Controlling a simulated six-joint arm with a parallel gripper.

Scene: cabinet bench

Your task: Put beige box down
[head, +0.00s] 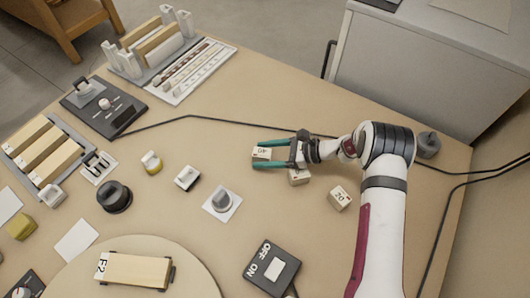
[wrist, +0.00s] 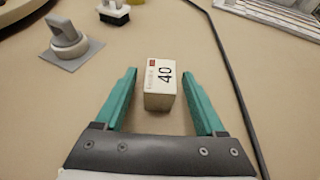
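A small beige box marked 40 (head: 261,153) rests on the bench and also shows in the wrist view (wrist: 160,86). My gripper (head: 268,154) has its two green fingers spread, one on each side of this box. In the wrist view my gripper (wrist: 158,88) shows a clear gap between each finger and the box, so it is open and not holding it. A second beige box (head: 299,177) sits partly hidden beside my gripper. A third beige box marked 20 (head: 340,197) stands to the right.
A grey knob on a white plate (head: 222,203) stands left of the boxes, and it shows in the wrist view (wrist: 70,45). A black cable (wrist: 226,65) runs along the bench near the gripper. An ON/OFF switch box (head: 272,267) and a round board (head: 190,257) lie nearer the front.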

